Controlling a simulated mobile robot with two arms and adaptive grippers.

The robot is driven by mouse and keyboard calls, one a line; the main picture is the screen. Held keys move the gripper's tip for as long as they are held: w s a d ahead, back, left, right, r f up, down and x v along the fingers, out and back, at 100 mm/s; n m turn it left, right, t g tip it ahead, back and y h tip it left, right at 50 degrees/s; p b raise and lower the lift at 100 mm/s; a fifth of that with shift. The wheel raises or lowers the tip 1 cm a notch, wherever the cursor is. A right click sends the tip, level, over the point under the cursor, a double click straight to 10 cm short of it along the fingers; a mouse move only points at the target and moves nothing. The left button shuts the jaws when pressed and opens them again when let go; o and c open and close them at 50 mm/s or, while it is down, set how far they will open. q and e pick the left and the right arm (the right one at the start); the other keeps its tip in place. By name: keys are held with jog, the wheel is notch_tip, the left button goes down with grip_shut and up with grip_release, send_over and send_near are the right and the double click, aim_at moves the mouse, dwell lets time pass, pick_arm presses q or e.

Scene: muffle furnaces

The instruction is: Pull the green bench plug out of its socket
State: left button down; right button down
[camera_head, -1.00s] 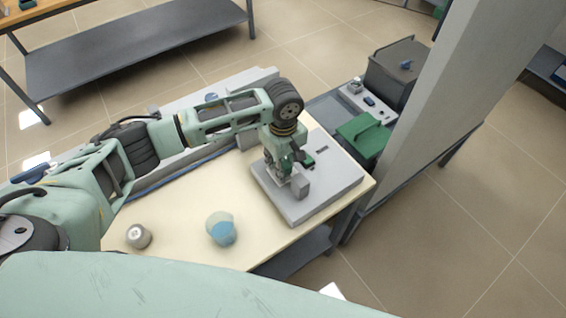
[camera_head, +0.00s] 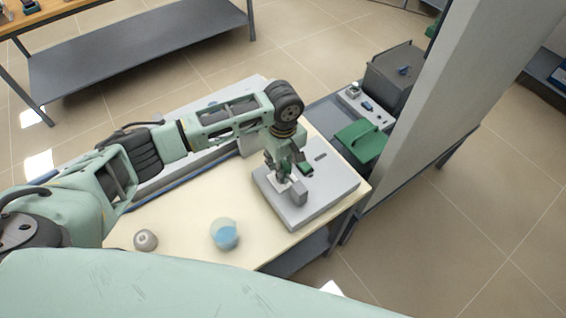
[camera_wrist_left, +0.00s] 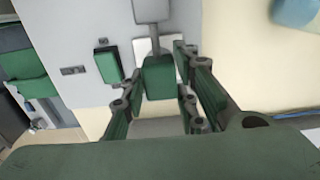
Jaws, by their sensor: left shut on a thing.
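The left gripper (camera_head: 284,174) reaches down over a grey bench panel (camera_head: 322,194). In the left wrist view the left gripper (camera_wrist_left: 160,92) has its fingers on both sides of a green block (camera_wrist_left: 158,78), which I take to be the green plug, and is shut on it. A grey stem joins the green block to a grey block (camera_wrist_left: 151,10); the grey block also shows in the head view (camera_head: 298,194). A white plate (camera_wrist_left: 143,47) lies behind the stem. The contact between plug and socket is hidden. My right gripper is not in view.
A second green piece (camera_wrist_left: 108,65) sits on the panel beside the gripper. A beaker of blue liquid (camera_head: 224,235) and a small grey round object (camera_head: 146,240) stand on the cream bench (camera_head: 185,222). A green-lidded box (camera_head: 361,142) and grey pillar (camera_head: 440,110) are to the right.

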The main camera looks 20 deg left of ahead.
pick_arm(q)
jog(key=c, duration=1.7)
grip_release()
jog(key=shift+w+r, duration=0.1)
jog(key=shift+r, duration=0.1)
jog(key=shift+c, duration=0.2)
jog(key=o, duration=0.4)
notch_tip(320, 180, up, 12)
jog(key=shift+f, duration=0.1)
